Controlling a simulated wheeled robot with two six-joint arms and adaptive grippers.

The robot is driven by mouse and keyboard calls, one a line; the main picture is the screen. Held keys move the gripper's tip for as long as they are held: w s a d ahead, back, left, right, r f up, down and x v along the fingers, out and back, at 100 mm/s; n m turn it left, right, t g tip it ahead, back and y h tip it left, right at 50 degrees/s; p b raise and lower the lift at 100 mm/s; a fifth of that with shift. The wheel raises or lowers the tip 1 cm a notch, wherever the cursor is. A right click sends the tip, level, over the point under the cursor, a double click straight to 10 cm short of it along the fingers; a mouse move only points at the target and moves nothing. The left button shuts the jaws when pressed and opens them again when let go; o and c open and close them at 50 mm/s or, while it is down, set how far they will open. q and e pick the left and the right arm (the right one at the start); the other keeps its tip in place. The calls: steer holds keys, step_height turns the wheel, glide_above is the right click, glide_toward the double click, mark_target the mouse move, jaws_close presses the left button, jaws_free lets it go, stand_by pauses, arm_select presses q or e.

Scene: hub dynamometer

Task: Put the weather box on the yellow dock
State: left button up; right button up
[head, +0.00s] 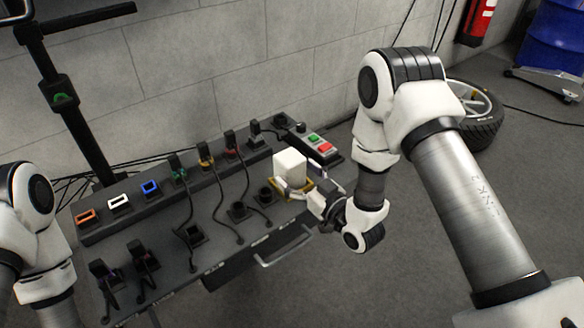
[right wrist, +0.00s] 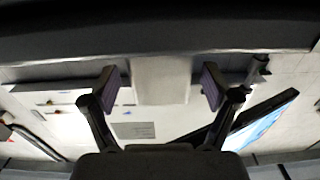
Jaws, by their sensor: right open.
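The weather box, a white cube (head: 289,168), stands upright at the right end of the grey bench and appears to rest on the yellow dock (head: 297,192), whose rim shows below it. My right gripper (head: 314,183) is open close beside the box, on its right side. In the right wrist view the box (right wrist: 161,80) lies between the two spread fingers (right wrist: 159,88), with a visible gap on each side. The box's underside is hidden. My left arm shows at the left edge of the head view, but its gripper is out of view.
The bench (head: 215,261) carries several black sockets and plugs with cables, and orange, white and blue framed slots. A control box (head: 318,142) with green and red buttons sits behind the dock. A metal handle (head: 285,250) juts from the front. A tyre (head: 474,110) lies on the floor.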

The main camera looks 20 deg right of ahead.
steer(key=p+v, duration=0.2)
steer(key=v, duration=0.8)
steer(key=s+f+m+g+h, duration=0.15)
steer(key=s+f+g, duration=0.25)
steer(key=f, duration=0.4)
steer(key=s+f+g+h, duration=0.2)
steer(key=s+f+g, duration=0.25)
steer(key=f, duration=0.25)
steer(key=s+d+f+m+g+h, duration=0.1)
steer(key=s+f+g, duration=0.2)
steer(key=s, duration=0.4)
steer(key=s+d+f+m+g+h, duration=0.2)
steer(key=s+g, duration=0.3)
steer(key=s, duration=0.3)
steer(key=shift+s+f, duration=0.25)
steer(key=shift+f, duration=0.35)
